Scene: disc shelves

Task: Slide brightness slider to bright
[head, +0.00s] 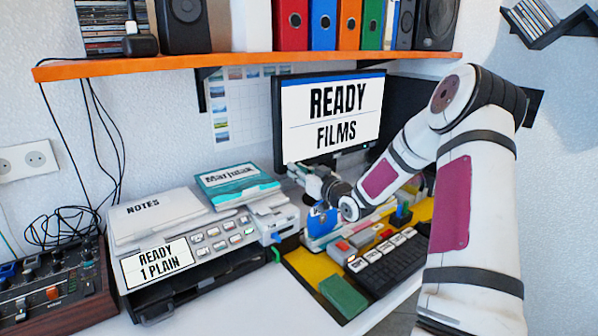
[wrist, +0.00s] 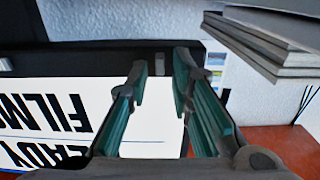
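The monitor (head: 333,112) shows "READY FILMS" on its screen; it appears upside down in the wrist view (wrist: 60,120). In the wrist view a small grey piece (wrist: 159,64) sits on the monitor's dark bezel, between my fingertips; it may be the brightness slider, but no label shows. My gripper (wrist: 161,72) is open, one finger on each side of that piece, with no visible contact. In the head view my gripper (head: 298,172) is at the monitor's lower left edge, and the slider cannot be made out there.
A printer (head: 200,250) with papers and a teal book (head: 235,182) stands left of my gripper. A keyboard (head: 390,265) and small desk items lie below my arm. An orange shelf (head: 240,65) runs above the monitor. Another light grey piece (wrist: 5,65) shows on the bezel.

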